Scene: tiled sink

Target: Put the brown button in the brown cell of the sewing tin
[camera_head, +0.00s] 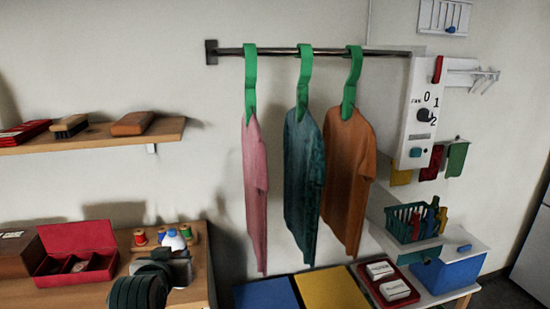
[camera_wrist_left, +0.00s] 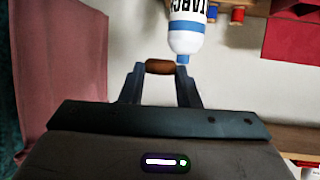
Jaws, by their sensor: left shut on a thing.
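My left gripper (camera_head: 165,258) is over the wooden counter, to the right of the open red sewing tin (camera_head: 76,248). In the left wrist view, the fingers of this gripper (camera_wrist_left: 160,72) are shut on the small brown button (camera_wrist_left: 160,67), seen edge-on between the tips. The button cannot be made out in the head view. The tin's lid stands up at the back, and its tray has several cells with dark contents; their colours are hard to tell. Part of the red tin shows at the upper right of the left wrist view (camera_wrist_left: 291,35). My right gripper is not in view.
A white starch bottle with a blue cap (camera_wrist_left: 188,28) is close to the fingers; it also shows in the head view (camera_head: 173,240). Thread spools (camera_head: 140,237) stand behind the gripper. A brown box (camera_head: 18,255) is left of the tin. Shirts (camera_head: 302,170) hang to the right.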

